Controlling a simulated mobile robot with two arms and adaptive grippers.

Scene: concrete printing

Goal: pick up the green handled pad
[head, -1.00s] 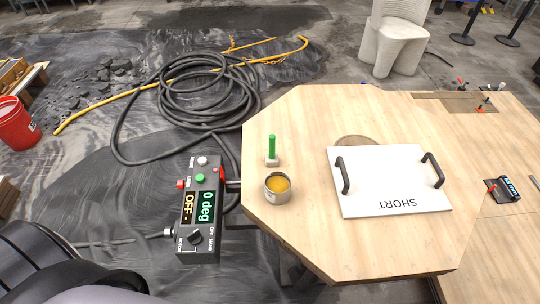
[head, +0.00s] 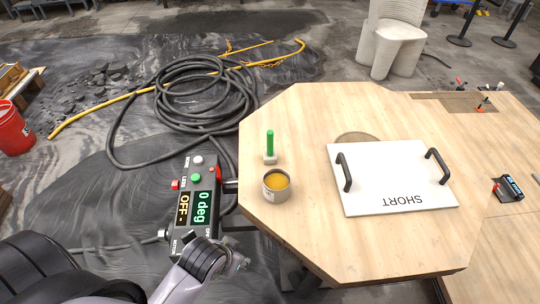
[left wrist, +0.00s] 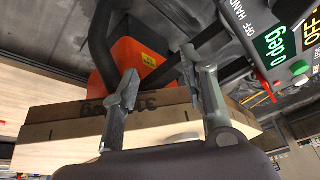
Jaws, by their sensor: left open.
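The green handled pad (head: 270,147) stands on the wooden table near its left edge, its green handle upright on a small pale base. My left gripper (head: 238,263) is low in the head view, in front of the control box and nearer to me than the pad, well apart from it. In the left wrist view my left gripper (left wrist: 158,68) is open, with nothing between its fingers. The table's edge shows behind the fingers there, and the pad is not visible. My right gripper is in neither view.
A tin of yellow stuff (head: 276,185) stands just in front of the pad. A white board marked SHORT (head: 393,195) with two black handles lies to the right. The control box (head: 195,200) sits off the table's left edge. The tabletop behind the pad is clear.

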